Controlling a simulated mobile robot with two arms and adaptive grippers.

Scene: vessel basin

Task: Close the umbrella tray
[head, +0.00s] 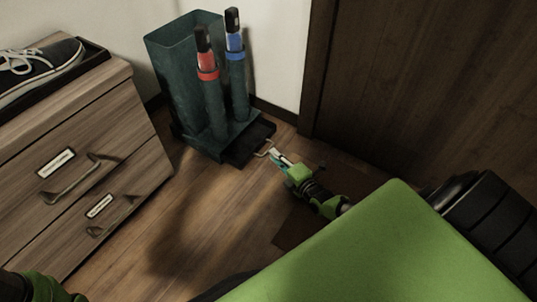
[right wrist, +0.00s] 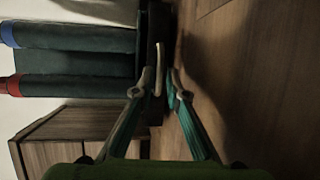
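The umbrella tray (head: 250,143) is a dark, low drawer that sticks out from the foot of the green umbrella stand (head: 171,60). A pale handle (head: 264,148) is on its front, and it also shows in the right wrist view (right wrist: 158,58). My right gripper (head: 275,156) is at this handle. In the right wrist view its fingertips (right wrist: 158,80) are close together, one on each side of the handle; whether they press on it is unclear. My left gripper is out of view; only a green arm part shows at lower left.
Two umbrellas, red-banded (head: 208,75) and blue-banded (head: 235,60), stand upright in the stand's holders. A wooden cabinet (head: 110,110) with a shoe (head: 35,65) on top is at left. A dark door (head: 430,80) is at right. Open floor (head: 200,210) lies in front.

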